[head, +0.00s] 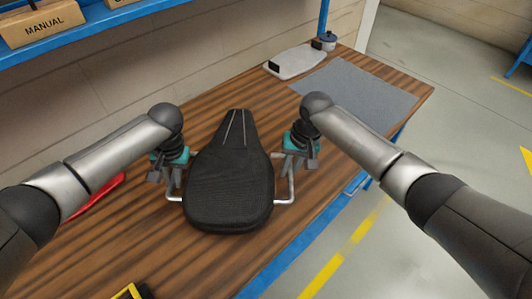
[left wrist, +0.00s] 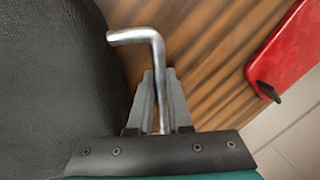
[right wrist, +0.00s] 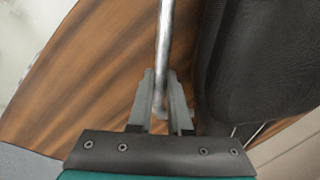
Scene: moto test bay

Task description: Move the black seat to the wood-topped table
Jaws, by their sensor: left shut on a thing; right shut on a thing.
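The black seat (head: 228,185) is over the wood-topped table (head: 330,195), its narrow end pointing to the back. A bent metal bar sticks out at each side of it. My left gripper (head: 172,180) is shut on the left bar, which shows between the fingers in the left wrist view (left wrist: 158,85). My right gripper (head: 291,168) is shut on the right bar, seen in the right wrist view (right wrist: 164,60). The seat's side also shows in the left wrist view (left wrist: 55,80) and the right wrist view (right wrist: 265,70). Whether its underside touches the tabletop is hidden.
A grey mat (head: 358,92), a light grey tray (head: 296,62) and a small dark blue pot (head: 328,41) are at the table's far end. A red object (left wrist: 290,50) lies left of the seat. A yellow-edged item (head: 128,292) is at the near edge. A blue shelf with boxes hangs at upper left.

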